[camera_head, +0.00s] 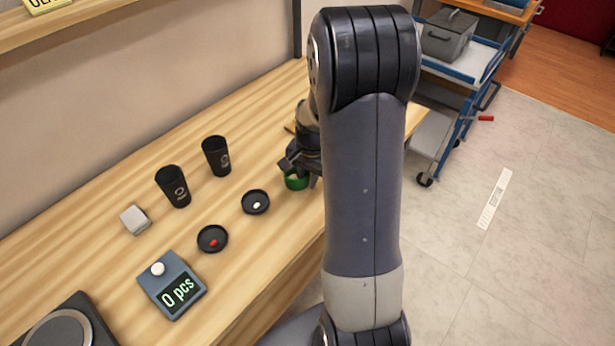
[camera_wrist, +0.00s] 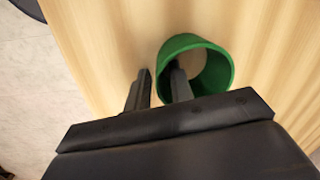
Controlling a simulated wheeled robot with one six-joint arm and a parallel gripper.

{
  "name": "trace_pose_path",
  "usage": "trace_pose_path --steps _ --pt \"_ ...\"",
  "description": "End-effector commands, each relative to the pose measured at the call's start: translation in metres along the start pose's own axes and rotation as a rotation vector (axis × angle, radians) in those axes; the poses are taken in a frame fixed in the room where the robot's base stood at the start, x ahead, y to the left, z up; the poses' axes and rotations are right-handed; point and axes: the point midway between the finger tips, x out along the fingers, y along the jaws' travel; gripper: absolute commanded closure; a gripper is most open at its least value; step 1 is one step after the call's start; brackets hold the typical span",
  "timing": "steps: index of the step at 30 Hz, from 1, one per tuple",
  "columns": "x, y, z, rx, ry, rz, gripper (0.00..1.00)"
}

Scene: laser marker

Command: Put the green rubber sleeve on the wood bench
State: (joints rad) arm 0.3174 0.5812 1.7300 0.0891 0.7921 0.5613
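The green rubber sleeve (camera_head: 296,182) is a short open ring at the wood bench (camera_head: 105,225), near its right front edge; it appears to stand on the wood. In the wrist view the sleeve (camera_wrist: 224,66) shows bench wood through its opening. My gripper (camera_head: 300,168) is down at the sleeve, partly hidden behind my arm in the head view. In the wrist view my gripper (camera_wrist: 160,72) has one finger inside the ring and one outside its left wall. The fingers are apart, with a small gap seen between the outer finger and the wall.
Two black cups (camera_head: 173,187) (camera_head: 216,156), two dark dishes (camera_head: 212,239) (camera_head: 256,202), a grey block (camera_head: 134,219) and a counter reading "0 pcs" (camera_head: 172,286) stand left of the sleeve. A blue cart (camera_head: 462,95) with a grey toolbox (camera_head: 449,36) stands beyond the bench.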

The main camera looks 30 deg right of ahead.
Motion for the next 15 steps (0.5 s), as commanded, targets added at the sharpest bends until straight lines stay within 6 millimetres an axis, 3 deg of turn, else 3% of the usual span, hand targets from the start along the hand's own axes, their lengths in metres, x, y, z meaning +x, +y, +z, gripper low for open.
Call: trace_pose_path --steps 10,15 --pt "-0.004 0.0 0.0 0.0 0.0 0.0 0.75" --pt "-0.029 -0.001 -0.001 0.0 0.005 -0.004 0.75"
